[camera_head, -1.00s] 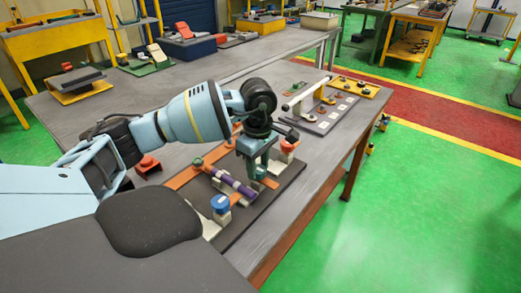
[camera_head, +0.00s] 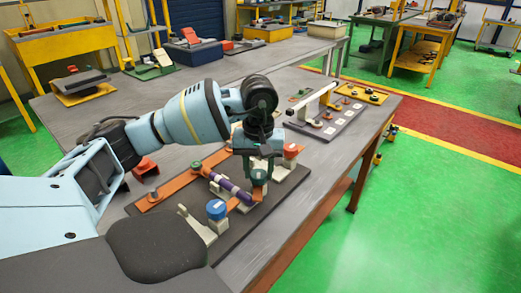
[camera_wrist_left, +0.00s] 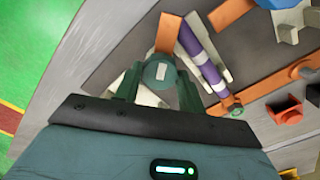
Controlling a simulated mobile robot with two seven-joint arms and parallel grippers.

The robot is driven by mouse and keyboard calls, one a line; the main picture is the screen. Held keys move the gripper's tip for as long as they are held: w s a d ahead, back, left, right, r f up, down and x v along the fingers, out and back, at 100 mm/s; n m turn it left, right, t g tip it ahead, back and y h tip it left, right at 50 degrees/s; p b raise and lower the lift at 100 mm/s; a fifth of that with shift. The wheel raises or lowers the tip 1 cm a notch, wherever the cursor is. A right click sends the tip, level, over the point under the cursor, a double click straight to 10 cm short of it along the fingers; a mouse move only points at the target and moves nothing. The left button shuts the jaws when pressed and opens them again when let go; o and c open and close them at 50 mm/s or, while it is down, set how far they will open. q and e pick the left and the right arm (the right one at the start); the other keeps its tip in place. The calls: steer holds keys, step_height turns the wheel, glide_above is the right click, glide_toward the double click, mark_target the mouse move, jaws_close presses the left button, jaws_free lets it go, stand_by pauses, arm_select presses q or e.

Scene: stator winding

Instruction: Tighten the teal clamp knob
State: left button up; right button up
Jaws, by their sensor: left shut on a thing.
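The teal clamp knob (camera_wrist_left: 158,73), round with a small white label on top, sits between the fingers of my left gripper in the left wrist view. My left gripper (camera_head: 259,172) is shut on it, with one finger on each side. In the head view the fingers mostly hide the knob, beside the right end of a purple-banded rod (camera_head: 231,190). The rod also shows in the left wrist view (camera_wrist_left: 201,58), lying next to the knob. Orange strips (camera_head: 168,189) run across the dark board (camera_head: 228,239) under the clamp. My right gripper is out of view.
A blue knob (camera_head: 216,210) stands on a pale post near the board's front, and a red-orange knob (camera_head: 291,151) stands behind my gripper. A grey plate with a white handle (camera_head: 312,103) lies farther back. The bench edge is at right.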

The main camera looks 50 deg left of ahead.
arm_select(q)
steer(key=m+b, duration=0.1)
steer(key=m, duration=0.2)
steer(key=shift+w+r, duration=0.1)
steer(key=shift+r, duration=0.1)
steer(key=shift+m, duration=1.4)
steer(key=shift+r+b, duration=0.1)
steer(key=shift+b, duration=0.2)
steer(key=o, duration=0.7)
steer(key=shift+o, duration=1.2)
steer(key=shift+f, duration=0.2)
steer(key=shift+r, duration=0.15)
